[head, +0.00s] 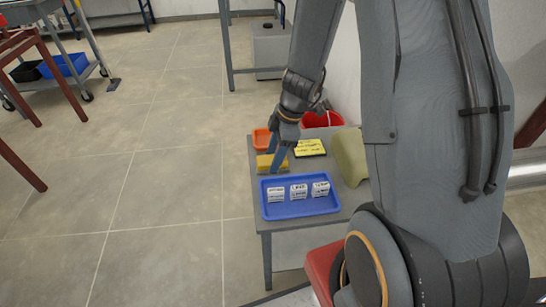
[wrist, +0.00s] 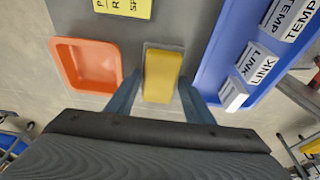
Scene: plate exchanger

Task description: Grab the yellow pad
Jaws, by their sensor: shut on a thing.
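The yellow pad (head: 265,164) is a small block near the left edge of the grey table, between the orange tray and the blue tray. It also shows in the wrist view (wrist: 162,75), with a grey edge around its far end. My gripper (head: 281,160) points down at the pad from above. In the wrist view my gripper (wrist: 160,86) has one finger on each side of the pad and is shut on it. The pad appears at table level; whether it is clear of the surface cannot be told.
The blue tray (head: 302,212) holds white labelled blocks. The orange tray (wrist: 84,62) is close to the left finger. A yellow lettered card (head: 309,147), a green cushion-like object (head: 350,156) and a red bucket (head: 323,122) are near. Open floor lies left of the grey table (head: 256,209).

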